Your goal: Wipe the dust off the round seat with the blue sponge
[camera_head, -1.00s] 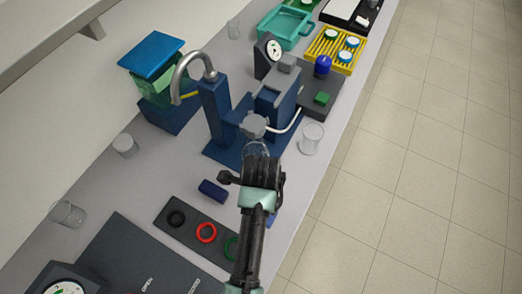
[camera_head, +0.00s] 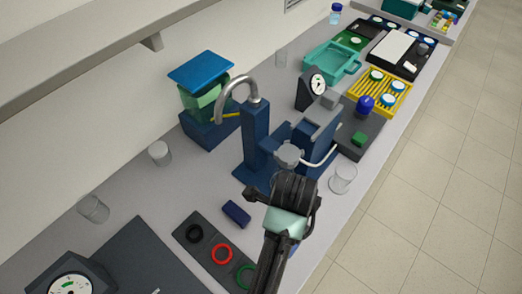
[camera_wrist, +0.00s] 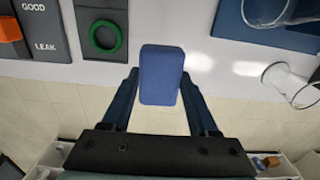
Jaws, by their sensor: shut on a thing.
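The blue sponge (camera_wrist: 161,75) is upright in the wrist view, between the fingers of my gripper (camera_wrist: 160,88), which is shut on it. In the head view my wrist hides most of the sponge; a small blue patch shows beside it. The sponge is near the bench's front edge, apart from the rig. The navy rig (camera_head: 257,140) stands beyond my gripper. A grey round piece (camera_head: 289,154) shows on the rig, with a clear rim below, partly hidden by my wrist. I cannot tell whether this is the round seat, and no dust can be made out.
A clear beaker (camera_head: 343,178) stands right of the rig. A navy block (camera_head: 237,213) and a dark tray with black, red (camera_head: 221,254) and green rings lie left of my arm. A green-and-blue bin (camera_head: 203,98) stands behind. The bench between rig and rings is partly clear.

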